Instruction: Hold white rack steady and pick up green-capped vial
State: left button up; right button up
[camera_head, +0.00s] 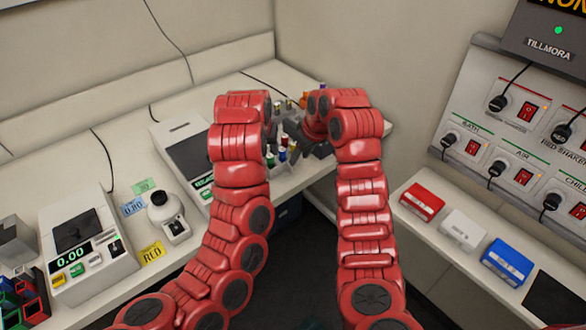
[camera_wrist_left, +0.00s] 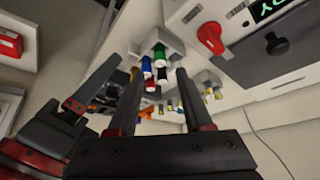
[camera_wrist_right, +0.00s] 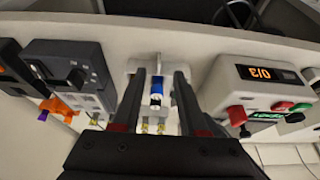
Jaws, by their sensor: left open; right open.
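The white rack (camera_wrist_left: 174,44) holds a row of vials with coloured caps. The green-capped vial (camera_wrist_left: 158,50) is in the row in the left wrist view, and its green cap shows small in the head view (camera_head: 283,156). My left gripper (camera_wrist_left: 158,73) is open, its fingers pointing at the row, with nothing gripped. My right gripper (camera_wrist_right: 160,72) is open, its fingers either side of a blue-capped vial (camera_wrist_right: 157,86) at the rack; contact cannot be told. In the right wrist view, the fingers partly hide the rack (camera_wrist_right: 132,66), and I cannot make out the green cap.
Gold-topped vials (camera_wrist_right: 160,128) stand close by. A grey device (camera_wrist_right: 70,68) is left of the rack in the right wrist view, and a device with an orange display (camera_wrist_right: 262,74) is right. The bench edge is near. A scale (camera_head: 85,245) stands further left.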

aim_at(292, 171)
jog(key=shift+x, duration=4.2)
grip_shut()
